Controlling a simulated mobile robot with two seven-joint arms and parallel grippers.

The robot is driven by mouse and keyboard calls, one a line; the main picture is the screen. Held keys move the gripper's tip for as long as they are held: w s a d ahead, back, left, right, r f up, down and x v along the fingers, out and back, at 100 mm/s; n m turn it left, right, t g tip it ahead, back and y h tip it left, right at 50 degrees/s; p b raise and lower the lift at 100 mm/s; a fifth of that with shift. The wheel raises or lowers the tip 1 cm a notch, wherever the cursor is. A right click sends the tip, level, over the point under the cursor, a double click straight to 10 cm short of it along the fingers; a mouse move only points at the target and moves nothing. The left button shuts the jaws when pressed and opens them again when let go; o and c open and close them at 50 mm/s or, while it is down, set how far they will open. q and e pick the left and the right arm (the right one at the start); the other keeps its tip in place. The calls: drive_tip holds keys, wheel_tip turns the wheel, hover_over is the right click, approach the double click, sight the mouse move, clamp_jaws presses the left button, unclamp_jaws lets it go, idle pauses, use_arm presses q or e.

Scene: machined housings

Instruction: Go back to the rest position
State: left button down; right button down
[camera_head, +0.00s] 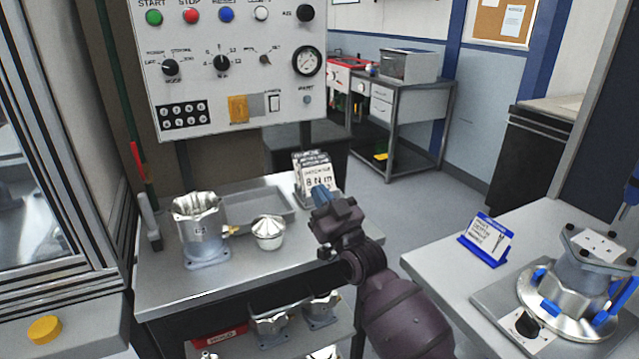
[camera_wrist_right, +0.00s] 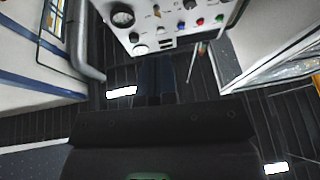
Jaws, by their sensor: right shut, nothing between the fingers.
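My right gripper (camera_head: 322,194) is raised in front of the right edge of the metal worktable (camera_head: 165,285) in the head view. It is shut and holds nothing. Its dark fingers also show in the right wrist view (camera_wrist_right: 157,78), pointing towards the control panel. My right arm comes up from the bottom of the head view. My left gripper does not show in either view.
A machined housing (camera_head: 200,232) and a silver domed part (camera_head: 268,232) stand on the worktable. The control panel (camera_head: 232,120) hangs behind. At right, a bench (camera_head: 440,262) bears a clamped housing (camera_head: 585,275) and a blue sign holder (camera_head: 487,238). Open floor lies beyond.

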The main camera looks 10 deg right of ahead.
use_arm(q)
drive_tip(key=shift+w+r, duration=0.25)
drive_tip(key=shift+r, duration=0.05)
use_arm(e)
drive_tip(key=shift+s+f, duration=0.15)
drive_tip(key=shift+s, duration=0.1)
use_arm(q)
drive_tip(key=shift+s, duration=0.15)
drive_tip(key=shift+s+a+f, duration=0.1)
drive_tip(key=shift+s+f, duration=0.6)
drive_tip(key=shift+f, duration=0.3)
use_arm(e)
drive_tip(key=s+d+f+m+g+h, duration=0.1)
drive_tip(key=s+d+f+g+h, duration=0.1)
drive_tip(key=s+f, duration=0.8)
drive_tip(key=s+d+f+m+g+h, duration=0.1)
drive_tip(key=s+d+f+g, duration=0.4)
drive_tip(key=s+f, duration=0.6)
drive_tip(key=s+d+f+m+g+h, duration=0.1)
drive_tip(key=s+d+f+g+h, duration=0.2)
drive_tip(key=s+f, duration=0.8)
drive_tip(key=s+d, duration=0.2)
drive_tip(key=s, duration=0.3)
drive_tip(key=shift+s+d+h, duration=0.2)
drive_tip(key=shift+d+h, duration=0.1)
